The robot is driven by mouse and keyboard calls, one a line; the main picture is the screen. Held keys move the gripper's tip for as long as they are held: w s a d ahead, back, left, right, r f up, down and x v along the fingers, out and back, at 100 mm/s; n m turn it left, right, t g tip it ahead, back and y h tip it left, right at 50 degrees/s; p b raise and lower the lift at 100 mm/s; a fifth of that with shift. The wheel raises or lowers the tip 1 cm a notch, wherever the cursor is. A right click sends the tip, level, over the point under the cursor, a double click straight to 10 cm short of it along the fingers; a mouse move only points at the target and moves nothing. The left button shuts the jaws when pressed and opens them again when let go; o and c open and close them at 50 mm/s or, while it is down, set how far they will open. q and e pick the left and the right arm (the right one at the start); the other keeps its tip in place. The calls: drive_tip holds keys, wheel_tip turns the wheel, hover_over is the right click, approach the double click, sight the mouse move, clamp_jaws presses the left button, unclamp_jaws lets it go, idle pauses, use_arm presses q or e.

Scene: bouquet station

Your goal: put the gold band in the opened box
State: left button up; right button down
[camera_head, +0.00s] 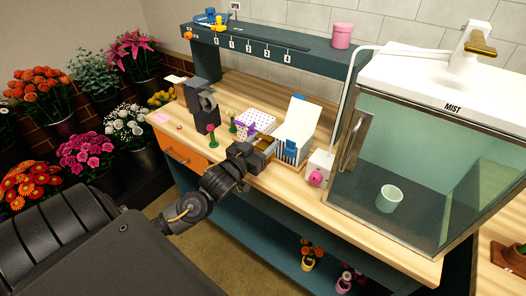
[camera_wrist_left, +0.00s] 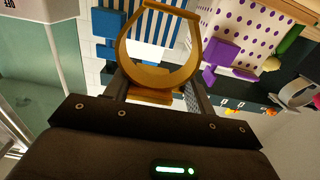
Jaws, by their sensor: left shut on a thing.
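My left gripper (camera_head: 262,145) is shut on the gold band (camera_wrist_left: 127,62), a ring with a flat base, which shows large between the fingers in the left wrist view. The band is small and dark gold in the head view (camera_head: 265,142). The opened box (camera_head: 296,134), white with blue stripes and a raised lid, stands on the bench just right of the gripper. In the left wrist view its striped part (camera_wrist_left: 160,25) appears behind the band. The band is held near the box; its exact height above the bench is unclear. My right gripper is not in view.
A white box with purple dots (camera_head: 257,121) stands behind the gripper. A small white box with a pink knob (camera_head: 318,168) is to the right, beside the glass mist cabinet (camera_head: 400,170). Green posts (camera_head: 212,136) and a dark grey stand (camera_head: 203,105) are to the left.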

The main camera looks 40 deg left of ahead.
use_arm(q)
drive_tip(key=shift+w+a+f, duration=0.1)
drive_tip(key=shift+w+f, duration=0.25)
drive_tip(key=shift+f, duration=0.05)
wheel_tip(320, 180, down, 3)
drive_tip(key=shift+p, duration=0.5)
drive_tip(key=shift+f, duration=0.1)
drive_tip(key=o, duration=1.1)
drive_tip(key=shift+f, duration=0.15)
